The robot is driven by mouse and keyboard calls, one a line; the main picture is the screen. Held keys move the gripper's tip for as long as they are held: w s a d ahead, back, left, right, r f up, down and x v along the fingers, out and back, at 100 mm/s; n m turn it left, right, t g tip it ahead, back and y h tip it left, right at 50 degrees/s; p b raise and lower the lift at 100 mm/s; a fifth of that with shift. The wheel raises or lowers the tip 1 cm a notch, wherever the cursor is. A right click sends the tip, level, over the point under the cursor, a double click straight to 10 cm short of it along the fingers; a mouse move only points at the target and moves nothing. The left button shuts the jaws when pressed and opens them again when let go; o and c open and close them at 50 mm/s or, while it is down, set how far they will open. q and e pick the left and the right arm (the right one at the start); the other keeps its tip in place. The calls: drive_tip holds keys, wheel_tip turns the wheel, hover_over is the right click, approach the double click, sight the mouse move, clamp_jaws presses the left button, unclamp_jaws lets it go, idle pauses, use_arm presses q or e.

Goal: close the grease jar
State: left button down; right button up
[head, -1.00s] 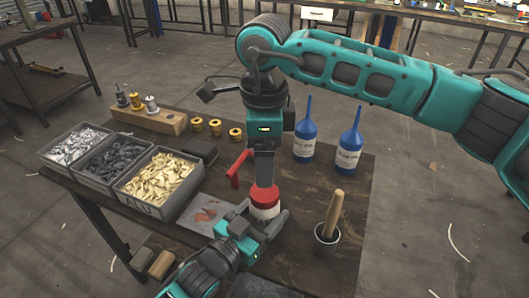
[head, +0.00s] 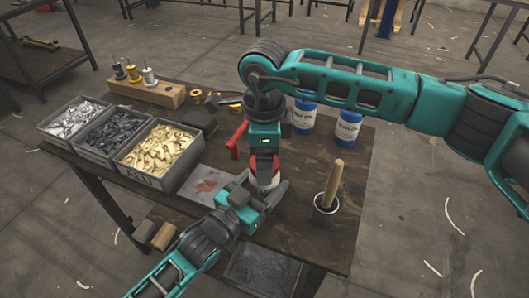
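The grease jar (head: 260,187) is a small white pot on the wooden table. Its red lid (head: 274,164) shows on top of it, partly hidden by my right gripper. My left gripper (head: 266,196) reaches in low from the left, with its fingers around the jar's sides. My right gripper (head: 264,168) points straight down over the jar, with its fingers at the red lid. I cannot see clearly whether the lid is seated on the jar.
Three grey bins (head: 116,173) of metal parts stand at the left. Two blue bottles (head: 348,128) are partly behind my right arm. A dark cup (head: 325,205) with a wooden handle stands to the right. A red lever (head: 236,142) is beside the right gripper.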

drive_tip(key=c, duration=1)
drive_tip(key=o, duration=1.2)
drive_tip(key=shift+o, duration=0.2)
drive_tip(key=shift+r, duration=0.1)
wheel_tip(320, 180, up, 12)
use_arm(q)
unclamp_jaws()
